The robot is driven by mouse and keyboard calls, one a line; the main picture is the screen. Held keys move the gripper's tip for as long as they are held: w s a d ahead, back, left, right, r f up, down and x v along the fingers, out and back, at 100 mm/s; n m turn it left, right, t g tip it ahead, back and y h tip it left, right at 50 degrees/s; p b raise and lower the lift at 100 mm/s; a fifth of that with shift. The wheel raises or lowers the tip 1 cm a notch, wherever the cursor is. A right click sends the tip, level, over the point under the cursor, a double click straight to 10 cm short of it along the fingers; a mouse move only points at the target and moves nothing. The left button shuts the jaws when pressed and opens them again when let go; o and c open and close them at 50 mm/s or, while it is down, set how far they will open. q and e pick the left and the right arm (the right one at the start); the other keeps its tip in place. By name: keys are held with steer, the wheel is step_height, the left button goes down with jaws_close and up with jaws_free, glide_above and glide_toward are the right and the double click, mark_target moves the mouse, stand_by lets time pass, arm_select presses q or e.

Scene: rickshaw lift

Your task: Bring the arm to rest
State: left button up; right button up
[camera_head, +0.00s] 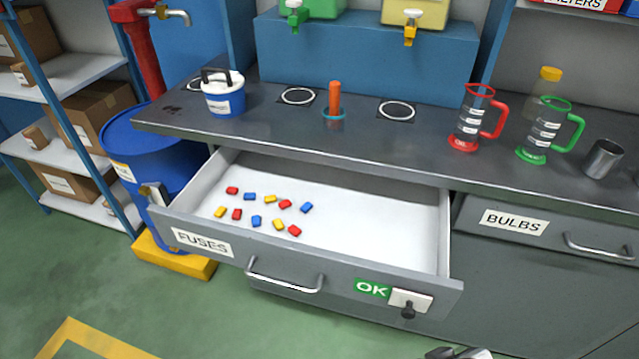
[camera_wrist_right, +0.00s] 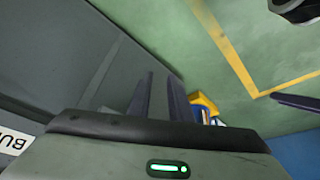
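My right gripper (camera_wrist_right: 160,98) shows in the right wrist view with its two dark fingers apart and nothing between them. Its fingers point down past a grey cabinet front toward the green floor. In the head view only a small piece of an arm of mine shows at the bottom edge, right of the open drawer.
The FUSES drawer (camera_head: 206,243) stands open with several coloured fuses inside and a green OK sign on its front. The BULBS drawer (camera_head: 514,222) is shut. A blue lidded pot (camera_head: 224,102) and two jugs stand on the counter (camera_head: 370,140). A blue barrel (camera_head: 150,150) stands left.

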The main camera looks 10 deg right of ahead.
steer(key=w+a+f+t+y, duration=0.1)
steer(key=a+f+t, duration=0.3)
steer(key=f, duration=0.5)
steer(key=shift+w+f+y, duration=0.25)
steer(key=shift+w+y, duration=0.1)
steer(key=shift+y, duration=0.05)
